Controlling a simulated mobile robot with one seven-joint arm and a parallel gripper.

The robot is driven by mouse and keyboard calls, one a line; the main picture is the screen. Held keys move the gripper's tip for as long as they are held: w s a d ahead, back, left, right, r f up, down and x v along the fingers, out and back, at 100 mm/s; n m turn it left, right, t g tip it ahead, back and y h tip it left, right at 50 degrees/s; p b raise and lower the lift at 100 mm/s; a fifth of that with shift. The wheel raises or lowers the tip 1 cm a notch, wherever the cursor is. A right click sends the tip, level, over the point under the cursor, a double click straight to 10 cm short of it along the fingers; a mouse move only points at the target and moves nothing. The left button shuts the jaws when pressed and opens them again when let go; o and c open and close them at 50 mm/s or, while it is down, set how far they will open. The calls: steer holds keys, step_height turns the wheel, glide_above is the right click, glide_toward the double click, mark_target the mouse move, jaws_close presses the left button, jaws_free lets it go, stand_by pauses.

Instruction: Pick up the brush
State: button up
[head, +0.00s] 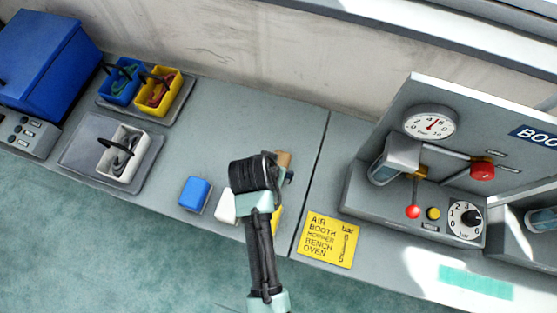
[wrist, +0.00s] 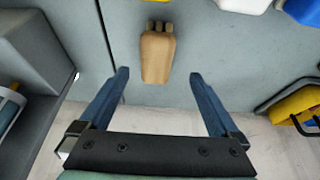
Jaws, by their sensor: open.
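The brush appears to be the tan wooden piece (wrist: 157,55) lying on the grey bench in the wrist view. Several short brown stubs show at its far end. In the head view only a small brown part of it (head: 284,159) shows beside my gripper; the rest is hidden. My gripper (wrist: 159,75) is open, with its two blue fingers apart. In the wrist view the brush's near end lies between the fingertips, with clear space on both sides. I cannot tell the height of the fingertips above the bench.
A blue block (head: 195,193), a white block (head: 226,206) and a partly hidden yellow piece (head: 276,219) sit near my arm. A gauge console (head: 360,213) stands right, behind a yellow label (head: 328,238). Small bins (head: 165,92) and a blue box (head: 45,60) stand left.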

steer(key=shift+d+p+x, duration=0.2)
steer(key=shift+x, duration=1.15)
steer(key=shift+d+p+x, duration=0.15)
steer(key=shift+d+x, duration=0.05)
steer(key=shift+x, duration=1.15)
steer(key=shift+w+f, duration=0.35)
steer(key=shift+f, duration=0.2)
steer(key=c, duration=1.5)
step_height(320, 180, up, 11)
steer(key=shift+f, duration=0.2)
